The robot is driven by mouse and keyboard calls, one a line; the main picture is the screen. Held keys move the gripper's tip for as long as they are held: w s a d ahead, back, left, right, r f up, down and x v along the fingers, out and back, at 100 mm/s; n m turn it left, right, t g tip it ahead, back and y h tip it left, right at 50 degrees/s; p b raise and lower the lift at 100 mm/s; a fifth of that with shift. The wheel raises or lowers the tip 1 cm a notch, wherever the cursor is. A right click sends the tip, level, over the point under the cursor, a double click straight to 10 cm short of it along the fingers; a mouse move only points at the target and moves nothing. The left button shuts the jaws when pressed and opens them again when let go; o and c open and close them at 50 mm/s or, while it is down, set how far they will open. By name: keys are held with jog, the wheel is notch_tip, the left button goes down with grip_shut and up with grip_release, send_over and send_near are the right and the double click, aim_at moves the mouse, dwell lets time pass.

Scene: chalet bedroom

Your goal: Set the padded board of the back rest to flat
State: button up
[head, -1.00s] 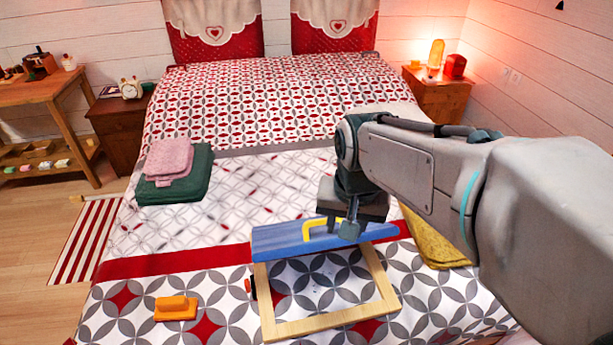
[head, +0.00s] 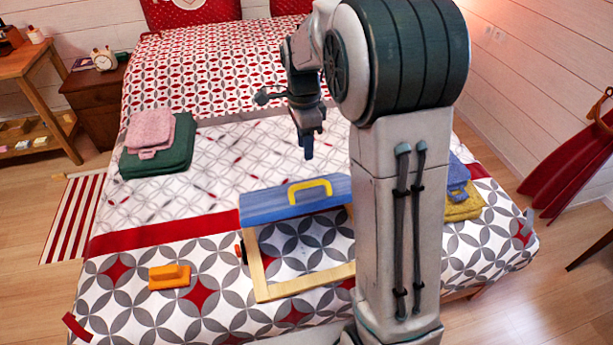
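The back rest lies on the bed. Its pale wooden frame (head: 258,268) is flat on the cover, and the bedding shows through its opening. The blue padded board (head: 265,208) with a yellow handle (head: 290,192) is at the far end of the frame, apparently raised at a slant; its exact angle is hard to tell. My arm hides the right end of the board and frame. My gripper (head: 308,148) points down over the bed beyond the board, apart from it. Its fingers look close together, but I cannot tell whether they are shut.
An orange object (head: 169,277) lies left of the frame. Folded pink (head: 151,130) and green (head: 158,160) cloths lie farther back left. Blue (head: 456,178) and yellow (head: 463,206) cloths lie right of my arm. The bed's middle (head: 225,160) is clear.

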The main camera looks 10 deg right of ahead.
aim_at(300, 186)
jog(key=f, duration=0.7)
jog(key=s+f, duration=0.1)
jog(key=f, duration=0.3)
grip_shut()
